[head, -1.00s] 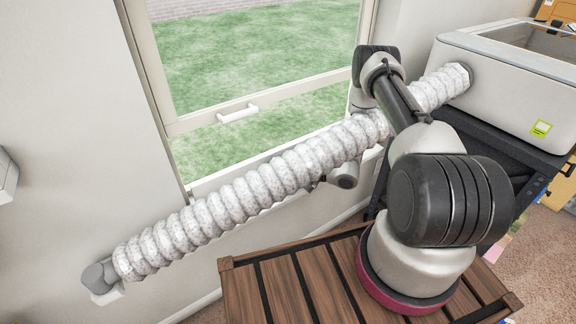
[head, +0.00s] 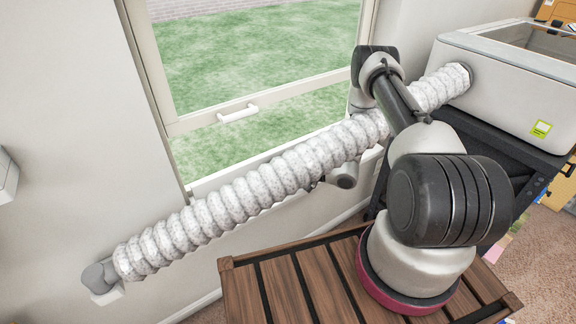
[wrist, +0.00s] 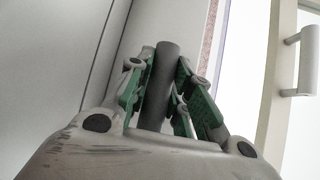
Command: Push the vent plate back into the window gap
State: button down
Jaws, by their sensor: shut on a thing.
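In the wrist view my gripper (wrist: 160,88) is shut on a dark grey round bar (wrist: 167,58), with green finger pads on both sides of it. I cannot tell whether this bar belongs to the vent plate; no plate shows clearly in either view. In the head view the window gap (head: 215,147) lies below the raised sash (head: 290,96), with grass visible through it. My gripper is mostly hidden behind the hose there, near the right part of the sill.
A ribbed silver hose (head: 240,200) runs across the front of the window, from a grey wall elbow (head: 98,276) to a white box unit (head: 500,90) on a dark stand. The sash handle (head: 238,113) is white. A slatted wooden surface (head: 290,290) lies under my arm.

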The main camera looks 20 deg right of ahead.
aim_at(272, 160)
dwell(0.3)
jog(key=shift+w+a, duration=0.35)
jog(key=shift+w, duration=0.7)
jog(key=shift+w+a, duration=0.3)
jog(key=shift+w, duration=0.8)
jog(key=shift+w+a, duration=0.35)
jog(key=shift+w, duration=0.7)
jog(key=c, duration=1.2)
grip_release()
jog(key=shift+v, duration=4)
